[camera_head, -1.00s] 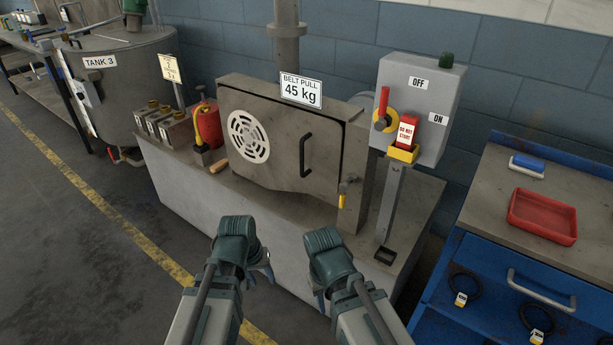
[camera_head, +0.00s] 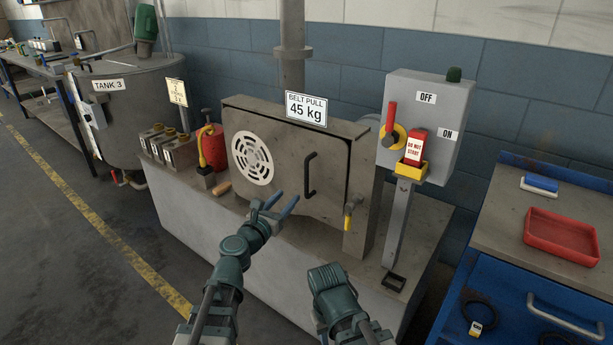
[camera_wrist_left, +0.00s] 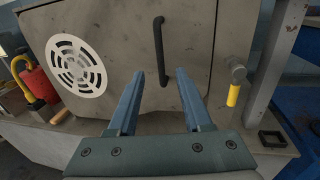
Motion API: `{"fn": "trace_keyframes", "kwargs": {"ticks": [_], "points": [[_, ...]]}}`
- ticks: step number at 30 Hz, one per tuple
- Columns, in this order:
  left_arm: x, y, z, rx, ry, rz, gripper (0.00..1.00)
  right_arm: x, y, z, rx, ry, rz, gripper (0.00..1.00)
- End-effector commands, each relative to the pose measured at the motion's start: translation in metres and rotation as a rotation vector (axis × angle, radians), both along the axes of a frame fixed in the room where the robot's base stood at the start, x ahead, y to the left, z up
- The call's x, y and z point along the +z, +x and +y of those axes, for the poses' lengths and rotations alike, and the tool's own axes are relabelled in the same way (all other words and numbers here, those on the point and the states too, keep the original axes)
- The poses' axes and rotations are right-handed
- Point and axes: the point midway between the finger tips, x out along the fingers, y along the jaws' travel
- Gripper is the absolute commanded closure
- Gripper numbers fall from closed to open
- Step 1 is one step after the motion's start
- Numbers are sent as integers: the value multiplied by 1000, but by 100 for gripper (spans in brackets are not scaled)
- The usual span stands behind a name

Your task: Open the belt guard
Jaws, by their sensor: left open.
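The belt guard (camera_head: 285,166) is a grey metal box front with a white round vent (camera_head: 252,158) and a black vertical handle (camera_head: 309,175). It looks closed. A latch with a yellow grip (camera_head: 348,218) sits at its lower right. My left gripper (camera_head: 281,206) is open and empty in front of the guard's lower part, below and left of the handle. In the left wrist view its blue fingers (camera_wrist_left: 158,88) point at the guard, with the handle (camera_wrist_left: 160,52) ahead between their lines, apart from them. My right arm shows at the lower middle; its fingers are hidden.
A grey switch box (camera_head: 420,125) with a red lever and a "DO NOT START" tag stands right of the guard. A red container (camera_head: 213,147) is on the left. A blue bench (camera_head: 540,250) with a red tray (camera_head: 561,237) is at the right.

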Motion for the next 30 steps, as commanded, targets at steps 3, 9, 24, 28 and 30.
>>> {"fn": "trace_keyframes", "kwargs": {"ticks": [3,9,24,28,30], "points": [[1,1,1,7,-19,4,50,0,0,0,0,0,0,64],[1,7,-2,5,-15,4,50,0,0,0,0,0,0,64],[0,81,-35,2,-12,3,50,0,0,0,0,0,0,64],[0,105,-47,2,-12,3,50,0,0,0,0,0,0,64],[0,115,-51,3,-12,3,50,0,0,0,0,0,0,64]]}}
